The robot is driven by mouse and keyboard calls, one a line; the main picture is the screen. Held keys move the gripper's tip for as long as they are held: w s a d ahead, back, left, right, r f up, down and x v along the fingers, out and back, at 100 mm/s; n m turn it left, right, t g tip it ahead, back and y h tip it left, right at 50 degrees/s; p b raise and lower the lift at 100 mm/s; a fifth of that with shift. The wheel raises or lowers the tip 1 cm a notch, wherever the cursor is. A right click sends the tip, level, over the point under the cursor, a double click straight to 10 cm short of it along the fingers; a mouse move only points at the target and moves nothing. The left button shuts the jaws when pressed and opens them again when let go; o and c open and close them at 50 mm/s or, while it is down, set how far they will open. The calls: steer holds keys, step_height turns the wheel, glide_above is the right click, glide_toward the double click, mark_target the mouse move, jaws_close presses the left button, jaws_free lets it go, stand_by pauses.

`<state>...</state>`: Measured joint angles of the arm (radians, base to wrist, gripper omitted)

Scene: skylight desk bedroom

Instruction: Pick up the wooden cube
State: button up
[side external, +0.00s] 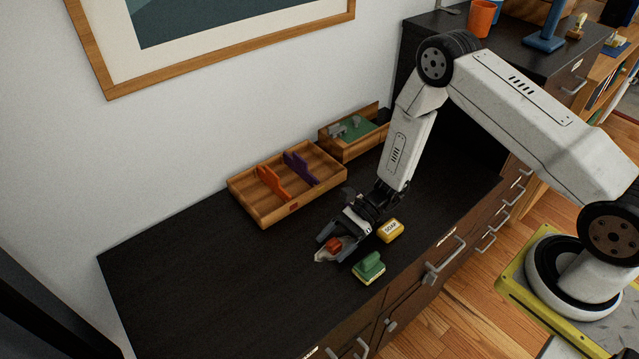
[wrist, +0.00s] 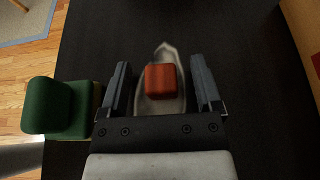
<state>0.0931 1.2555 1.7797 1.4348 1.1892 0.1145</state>
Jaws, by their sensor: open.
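The wooden cube (wrist: 161,79) is reddish-orange and lies between the two fingers of my gripper (wrist: 163,85) in the wrist view. It rests in or on a pale grey, pointed, leaf-shaped dish (wrist: 166,51). In the side external view, the cube (side external: 334,244) shows at the fingers of my gripper (side external: 337,249), low over the dark cabinet top (side external: 190,280). My gripper is open, with a gap on each side of the cube. The near end of the dish is hidden by my gripper in the wrist view.
A green-topped block (side external: 369,266) with a yellowish base and a yellow block marked SOAP (side external: 390,231) stand close to my gripper. A wooden divided tray (side external: 250,184) and a wooden box (side external: 352,150) stand by the wall. The cabinet top's left part is clear.

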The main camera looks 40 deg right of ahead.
stand_by(0.5)
jaws_close()
steer(key=shift+r, duration=1)
steer(key=s+d+r, duration=0.3)
steer(key=s+r, duration=0.8)
steer(key=s, duration=0.2)
steer(key=shift+s+d, duration=0.25)
steer(key=shift+w, duration=0.15)
